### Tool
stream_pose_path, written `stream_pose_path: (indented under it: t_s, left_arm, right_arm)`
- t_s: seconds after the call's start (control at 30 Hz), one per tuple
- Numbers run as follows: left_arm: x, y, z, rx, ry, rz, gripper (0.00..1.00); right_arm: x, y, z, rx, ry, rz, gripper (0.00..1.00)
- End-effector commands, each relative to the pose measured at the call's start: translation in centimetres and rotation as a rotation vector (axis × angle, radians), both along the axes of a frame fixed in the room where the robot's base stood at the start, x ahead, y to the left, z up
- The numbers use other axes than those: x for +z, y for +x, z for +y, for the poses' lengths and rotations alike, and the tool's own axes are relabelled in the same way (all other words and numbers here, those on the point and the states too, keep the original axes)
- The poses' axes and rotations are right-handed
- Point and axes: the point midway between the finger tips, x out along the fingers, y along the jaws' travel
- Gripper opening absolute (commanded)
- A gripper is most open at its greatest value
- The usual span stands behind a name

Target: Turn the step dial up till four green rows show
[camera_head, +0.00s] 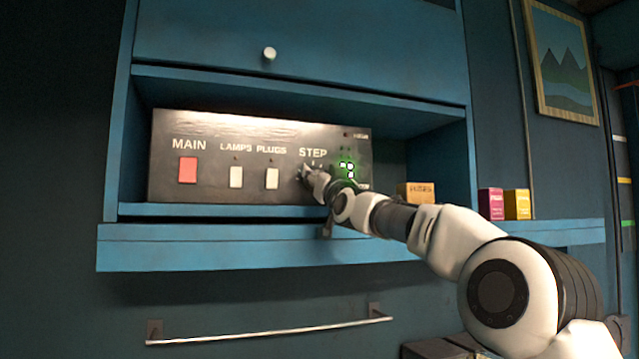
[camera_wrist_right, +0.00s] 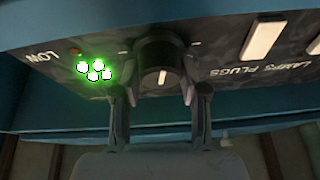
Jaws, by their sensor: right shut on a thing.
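The black step dial (camera_wrist_right: 160,55), with a pale pointer mark, is on the dark control panel (camera_head: 210,130) below the STEP label. In the right wrist view the panel looks upside down. My right gripper (camera_wrist_right: 157,88) is shut on the dial, one finger on each side. In the head view the right gripper (camera_head: 308,174) covers most of the dial. Green lights (camera_wrist_right: 94,71) glow beside the dial; they appear as two short rows of bright dots in the wrist view. They also glow in the head view (camera_head: 348,169). My left gripper is not in view.
A red MAIN switch (camera_head: 188,170) and two white switches, LAMPS (camera_head: 236,177) and PLUGS (camera_head: 272,179), sit left of the dial. The panel stands in a blue shelf (camera_head: 200,256). Small boxes (camera_head: 417,192) stand to the right. A rail (camera_head: 265,333) runs below.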

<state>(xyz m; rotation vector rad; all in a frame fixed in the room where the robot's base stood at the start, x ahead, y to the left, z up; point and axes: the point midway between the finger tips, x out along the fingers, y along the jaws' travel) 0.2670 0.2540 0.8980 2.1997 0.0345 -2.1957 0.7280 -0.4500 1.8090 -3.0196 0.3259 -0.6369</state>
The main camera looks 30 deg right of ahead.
Motion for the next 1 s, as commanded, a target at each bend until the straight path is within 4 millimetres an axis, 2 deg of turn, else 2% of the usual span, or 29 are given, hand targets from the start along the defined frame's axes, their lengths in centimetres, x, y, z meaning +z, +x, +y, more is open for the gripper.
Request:
stream_pose_path:
  t_s: [0.03, 0.4, 0.97, 1.0]
  left_arm:
    - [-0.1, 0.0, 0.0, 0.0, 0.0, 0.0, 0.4]
    - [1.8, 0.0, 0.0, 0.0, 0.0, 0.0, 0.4]
    - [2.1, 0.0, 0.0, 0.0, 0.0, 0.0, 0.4]
    - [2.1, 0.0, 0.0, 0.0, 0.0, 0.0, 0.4]
  right_arm:
    - [-0.6, 0.3, 0.1, 0.003, 0.031, 0.005, 0.08]
    - [-0.4, 0.4, 0.1, 0.004, 0.234, -0.041, 0.08]
    - [-0.7, 0.4, 0.1, 0.004, 0.28, -0.053, 0.08]
    - [-0.7, 0.4, 0.1, 0.003, 0.279, -0.052, 0.5]
